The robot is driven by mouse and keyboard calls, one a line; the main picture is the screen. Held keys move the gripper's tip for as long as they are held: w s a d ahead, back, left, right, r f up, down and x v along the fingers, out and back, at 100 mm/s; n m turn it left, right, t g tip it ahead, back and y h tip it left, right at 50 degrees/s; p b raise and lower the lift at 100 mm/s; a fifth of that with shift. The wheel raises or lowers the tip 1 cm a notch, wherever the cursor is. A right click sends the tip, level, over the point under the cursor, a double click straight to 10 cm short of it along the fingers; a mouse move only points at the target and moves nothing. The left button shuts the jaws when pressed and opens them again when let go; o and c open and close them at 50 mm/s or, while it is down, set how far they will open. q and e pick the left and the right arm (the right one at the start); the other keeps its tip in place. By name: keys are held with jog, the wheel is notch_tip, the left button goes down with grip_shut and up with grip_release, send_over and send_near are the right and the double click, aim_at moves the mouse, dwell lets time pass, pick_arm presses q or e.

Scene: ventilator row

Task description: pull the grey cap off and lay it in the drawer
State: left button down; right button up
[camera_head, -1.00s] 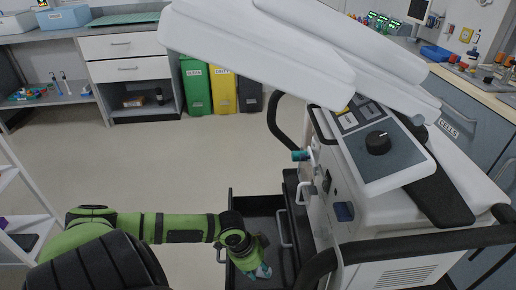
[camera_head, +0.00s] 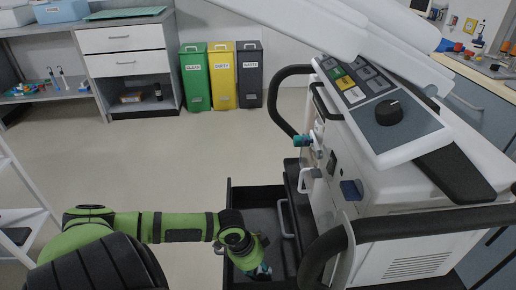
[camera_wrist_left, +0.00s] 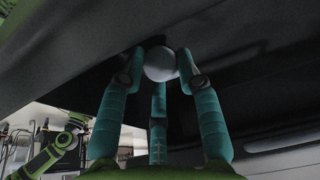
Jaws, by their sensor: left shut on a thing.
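The grey cap (camera_wrist_left: 160,64) shows as a rounded pale grey thing between the teal fingertips of my left gripper (camera_wrist_left: 160,72) in the left wrist view. The gripper is shut on it. In the head view my left gripper (camera_head: 259,270) points down over the near part of the open drawer (camera_head: 232,192), and the cap cannot be made out there. The drawer is dark, with a grey inside, and stands out from the ventilator (camera_head: 330,205). Dark drawer surfaces surround the fingers in the wrist view. My right gripper is not in view.
A teal-ended fitting (camera_head: 302,141) sticks out from the ventilator's side above the drawer. Black handles (camera_head: 285,100) curve beside it. Green, yellow and dark bins (camera_head: 222,85) stand at the back. The floor left of the drawer is clear.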

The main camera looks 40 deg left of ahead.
pick_arm(q)
jog(key=shift+f, duration=0.15)
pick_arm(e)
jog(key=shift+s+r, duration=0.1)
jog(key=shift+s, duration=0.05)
pick_arm(q)
jog(key=c, duration=0.8)
grip_release()
jog(key=shift+w+d+r+p+v, duration=0.1)
jog(key=shift+w+d+p+v, duration=0.15)
jog(key=shift+p+v, duration=2.1)
jog(key=shift+w+d+r+p+v, duration=0.15)
jog(key=shift+w+p+v, duration=0.25)
jog(key=shift+v, duration=3.8)
jog(key=shift+w+d+r+p+v, duration=0.1)
jog(key=shift+w+d+p+v, duration=0.15)
jog(key=shift+p+v, duration=2.1)
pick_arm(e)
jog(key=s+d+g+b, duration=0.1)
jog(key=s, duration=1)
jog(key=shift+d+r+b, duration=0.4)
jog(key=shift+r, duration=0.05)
